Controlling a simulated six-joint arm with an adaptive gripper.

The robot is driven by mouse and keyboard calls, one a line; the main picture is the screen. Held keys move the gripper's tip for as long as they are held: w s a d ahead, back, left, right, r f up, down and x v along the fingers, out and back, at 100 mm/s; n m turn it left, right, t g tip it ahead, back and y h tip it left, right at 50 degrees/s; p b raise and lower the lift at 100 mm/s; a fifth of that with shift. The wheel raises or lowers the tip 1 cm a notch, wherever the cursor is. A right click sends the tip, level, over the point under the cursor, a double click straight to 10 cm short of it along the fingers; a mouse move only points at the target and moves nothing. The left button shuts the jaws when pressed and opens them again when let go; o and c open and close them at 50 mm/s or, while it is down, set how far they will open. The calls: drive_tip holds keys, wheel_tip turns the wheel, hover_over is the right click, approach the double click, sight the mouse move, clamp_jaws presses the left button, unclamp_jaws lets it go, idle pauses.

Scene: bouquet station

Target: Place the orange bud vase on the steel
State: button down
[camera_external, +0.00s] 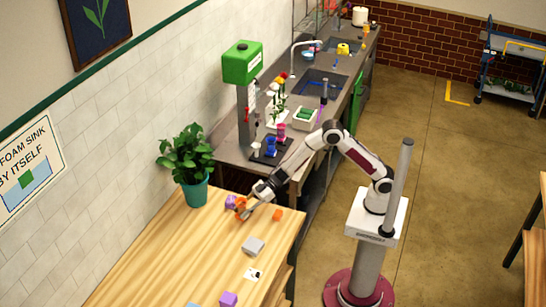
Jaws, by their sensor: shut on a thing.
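My gripper (246,211) is low over the left part of the wooden table and is shut on an orange object (240,203), which looks like the orange bud vase. The fingers partly hide it, and I cannot tell whether its base touches the wood. The grey steel counter (232,154) runs behind the table along the wall. On it, a dark tray (258,159) holds a blue vase (270,147) and a magenta vase (281,132).
A purple block (231,202) is close beside the gripper. A small orange block (277,215) lies to its right. A potted plant (190,165) stands behind left.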

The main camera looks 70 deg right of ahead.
drive_tip(key=shift+f, duration=1.2)
drive_tip(key=shift+f, duration=0.15)
drive_tip(key=c, duration=1.6)
unclamp_jaws()
drive_tip(key=shift+f, duration=0.1)
drive_tip(key=shift+o, duration=0.2)
drive_tip(key=shift+v, duration=0.9)
drive_tip(key=shift+s+v, duration=0.25)
drive_tip(key=shift+v, duration=2.8)
drive_tip(key=shift+w+a, duration=0.1)
